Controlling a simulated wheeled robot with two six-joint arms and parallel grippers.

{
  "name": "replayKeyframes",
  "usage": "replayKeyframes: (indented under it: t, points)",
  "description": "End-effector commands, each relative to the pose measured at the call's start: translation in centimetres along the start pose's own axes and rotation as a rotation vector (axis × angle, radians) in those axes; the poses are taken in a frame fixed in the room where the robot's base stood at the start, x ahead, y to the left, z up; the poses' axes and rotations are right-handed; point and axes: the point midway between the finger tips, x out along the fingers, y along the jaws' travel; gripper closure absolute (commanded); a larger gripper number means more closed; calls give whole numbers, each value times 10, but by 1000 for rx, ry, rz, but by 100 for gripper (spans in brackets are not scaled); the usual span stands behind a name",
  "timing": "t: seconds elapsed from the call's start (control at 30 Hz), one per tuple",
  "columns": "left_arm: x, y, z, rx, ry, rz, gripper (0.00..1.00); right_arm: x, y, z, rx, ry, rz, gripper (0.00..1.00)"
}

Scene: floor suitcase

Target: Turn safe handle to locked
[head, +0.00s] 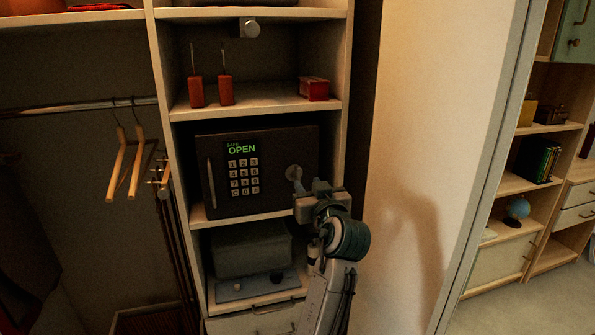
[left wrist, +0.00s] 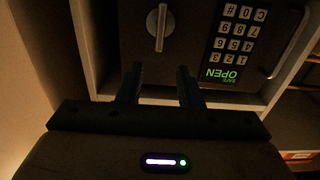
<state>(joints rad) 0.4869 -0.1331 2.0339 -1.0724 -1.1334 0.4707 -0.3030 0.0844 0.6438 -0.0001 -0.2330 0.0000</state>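The dark safe (head: 222,200) sits on a middle shelf of the closet, and its door looks closed. Its green display (head: 242,149) reads "SAFE OPEN" above a keypad. A round silver dial with a lever, the safe handle (head: 293,171), is on the right of the door. In the left wrist view, upside down, the handle (left wrist: 159,28) has its lever near vertical. My left gripper (head: 299,187) is just in front of and below the handle. In the left wrist view the gripper (left wrist: 160,80) is open, its fingers apart with nothing between them. My right gripper is not in view.
A vertical pull bar (head: 211,183) is on the door's left side. Shelf walls enclose the safe closely. A grey box (head: 250,250) lies on the shelf below; red items (head: 314,88) stand above. Wooden hangers (head: 138,165) hang at left. A pale wall (head: 430,120) is at right.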

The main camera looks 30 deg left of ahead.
Motion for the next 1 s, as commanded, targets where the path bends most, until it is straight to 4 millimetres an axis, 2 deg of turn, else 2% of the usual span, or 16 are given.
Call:
replayKeyframes:
  t: [0.4, 0.53, 0.7, 1.0]
  points:
    - [72, 0, -3, 9, 1, 0, 67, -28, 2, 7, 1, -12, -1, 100]
    - [89, 1, -2, 8, 0, 2, 67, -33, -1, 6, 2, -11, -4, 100]
    - [100, 1, 0, 5, -1, 2, 67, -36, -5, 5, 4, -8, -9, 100]
    - [101, 1, 1, 4, -1, 3, 69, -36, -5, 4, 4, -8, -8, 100]
